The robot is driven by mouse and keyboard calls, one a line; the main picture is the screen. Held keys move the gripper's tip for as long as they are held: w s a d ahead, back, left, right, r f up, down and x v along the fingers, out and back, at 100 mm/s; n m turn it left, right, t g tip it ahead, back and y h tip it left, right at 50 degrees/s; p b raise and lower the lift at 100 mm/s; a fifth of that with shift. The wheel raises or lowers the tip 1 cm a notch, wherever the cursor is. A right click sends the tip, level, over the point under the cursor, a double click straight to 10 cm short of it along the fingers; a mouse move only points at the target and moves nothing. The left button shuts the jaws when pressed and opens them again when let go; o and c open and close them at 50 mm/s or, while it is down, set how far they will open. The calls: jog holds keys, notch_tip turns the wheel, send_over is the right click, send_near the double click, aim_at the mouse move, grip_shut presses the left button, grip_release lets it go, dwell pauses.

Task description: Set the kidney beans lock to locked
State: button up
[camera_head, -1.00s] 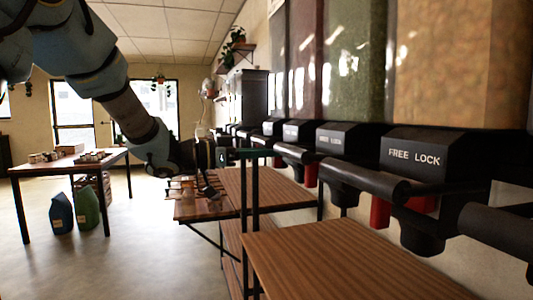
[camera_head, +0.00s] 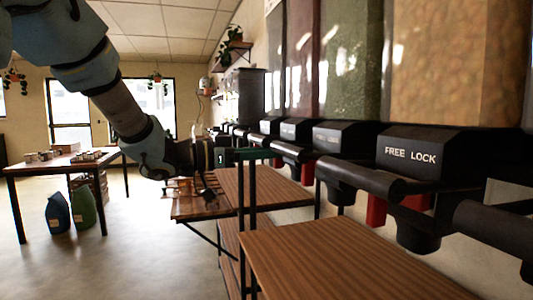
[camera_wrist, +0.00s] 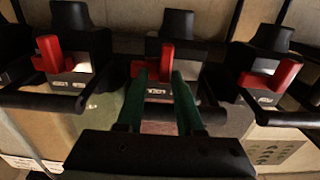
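A row of black dispensers with red lock levers shows in both views. In the wrist view, the middle dispenser (camera_wrist: 178,25) has a red lever (camera_wrist: 167,52) and a small label, with reddish contents below it. In the head view, a dark red container (camera_head: 305,55) is likely the kidney beans; its lock is hidden or too small to read. My gripper (camera_wrist: 160,74) has two green fingers, apart with nothing held between them. Their tips are just in front of the middle red lever; I cannot tell if they touch it. My gripper also shows in the head view (camera_head: 264,154).
Other red levers stand to the left (camera_wrist: 48,52) and right (camera_wrist: 275,75) in the wrist view. Black handle bars run close by the fingers. Wooden shelves (camera_head: 330,265) are below the dispensers. The near dispenser is marked FREE LOCK (camera_head: 410,155). Open floor lies left.

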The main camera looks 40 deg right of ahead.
jog(key=shift+o, duration=0.7)
jog(key=b+v, duration=0.2)
jog(key=v, duration=0.8)
jog(key=shift+a, duration=0.35)
jog(key=shift+w, duration=0.1)
jog(key=w+a+f+n+t+y+p, duration=0.1)
jog(key=w+a+f+n+t, duration=0.2)
jog(key=w+t, duration=0.45)
jog(key=w+a+f+n+t+y, duration=0.1)
jog(key=w+a+n+t, duration=0.2)
jog(key=w+n+t, duration=0.4)
jog(key=w+a+f+n+t+y, duration=0.1)
jog(key=w+a+f+n+y, duration=0.2)
jog(key=a, duration=0.4)
jog(key=w+a+f+n+t+y, duration=0.1)
jog(key=w+a+f+y, duration=0.25)
jog(key=a+f, duration=0.2)
jog(key=s+a+f+n+g+y+p, duration=0.1)
jog(key=s+a+f+n+y, duration=0.2)
jog(key=a, duration=0.4)
jog(key=s+a+f+n+g+y+p, duration=0.1)
jog(key=s+a+f+g+y, duration=0.1)
jog(key=s+a+f+y, duration=0.3)
jog(key=s+a+f+n+g, duration=0.3)
jog(key=s+a+f+g, duration=0.1)
jog(key=s, duration=0.7)
jog(key=a+g, duration=0.1)
jog(key=a, duration=0.1)
jog(key=shift+a, duration=0.4)
